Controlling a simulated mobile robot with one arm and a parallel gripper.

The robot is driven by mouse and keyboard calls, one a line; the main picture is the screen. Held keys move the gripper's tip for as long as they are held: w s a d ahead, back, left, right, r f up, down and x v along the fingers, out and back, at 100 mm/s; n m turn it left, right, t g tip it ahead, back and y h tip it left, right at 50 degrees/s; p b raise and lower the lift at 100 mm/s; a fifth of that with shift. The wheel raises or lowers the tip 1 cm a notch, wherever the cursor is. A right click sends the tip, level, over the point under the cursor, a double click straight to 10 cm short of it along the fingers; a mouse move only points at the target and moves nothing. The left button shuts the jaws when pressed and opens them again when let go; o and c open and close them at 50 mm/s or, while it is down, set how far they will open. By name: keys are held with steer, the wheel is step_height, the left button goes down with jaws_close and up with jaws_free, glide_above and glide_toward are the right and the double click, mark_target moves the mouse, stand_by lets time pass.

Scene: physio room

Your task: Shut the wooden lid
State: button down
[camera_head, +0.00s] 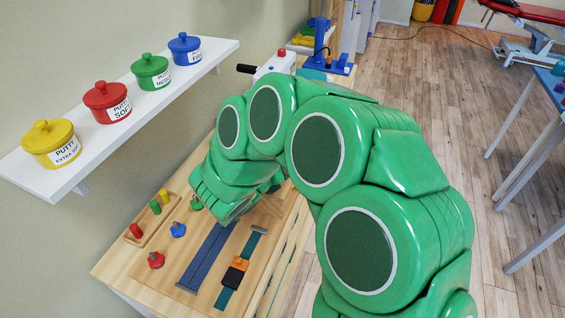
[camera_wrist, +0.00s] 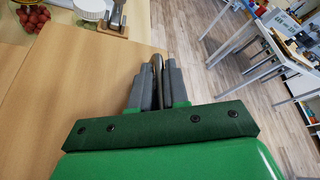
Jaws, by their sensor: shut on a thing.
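My gripper (camera_wrist: 157,88) has its two grey fingers close together around a curved metal piece (camera_wrist: 157,64), which looks like a handle, in the wrist view. A broad, pale wooden panel (camera_wrist: 95,72) lies beside and beyond the fingers and looks like the wooden lid. How far open it stands, and whether the metal piece is fixed to it, I cannot tell. In the head view my green arm hides the fingers and whatever they hold.
A wooden bench (camera_head: 125,268) carries a peg tray (camera_head: 153,219), a blue strap (camera_head: 208,256) and colored knobs. A white shelf (camera_head: 88,157) with putty pots hangs on the wall. A fruit bowl (camera_wrist: 29,18) stands past the panel.

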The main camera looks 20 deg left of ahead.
steer(key=shift+d+f, duration=0.15)
steer(key=shift+f, duration=0.1)
steer(key=c, duration=1.5)
jaws_free()
steer(key=shift+v, duration=3.95)
steer(key=shift+w+r, duration=0.1)
